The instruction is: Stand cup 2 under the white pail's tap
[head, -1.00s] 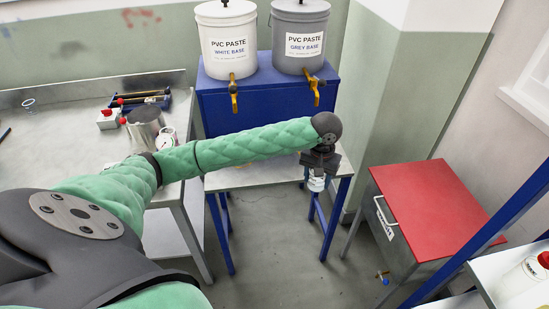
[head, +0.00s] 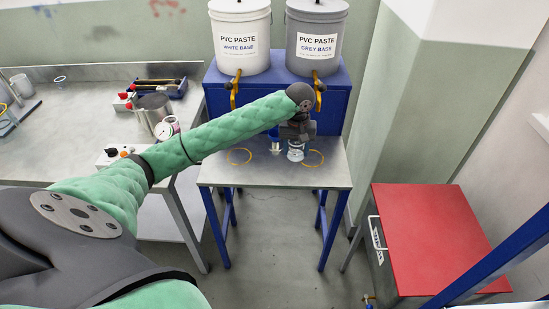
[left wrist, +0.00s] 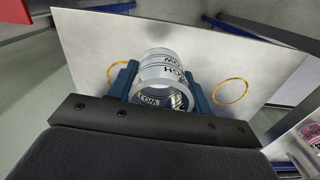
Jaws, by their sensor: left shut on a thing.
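The white pail (head: 240,45) stands on a blue stand, with a yellow tap (head: 234,90) at its front. My left gripper (head: 297,136) is shut on a small pale cup (head: 296,152) above the low metal table, nearer the right yellow ring than the left one. In the left wrist view the cup (left wrist: 163,68) sits between the two blue fingers of my left gripper (left wrist: 162,88), its open mouth toward the camera. Its number cannot be read. Whether its base touches the table is unclear. My right gripper is not in view.
The grey pail (head: 316,45) with its own tap (head: 319,92) stands beside the white one. The low table (head: 220,175) carries a left ring (head: 240,156) and a right ring (head: 313,158). A small blue item (head: 275,146) shows beside the cup. A red-topped cabinet (head: 430,235) stands at right.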

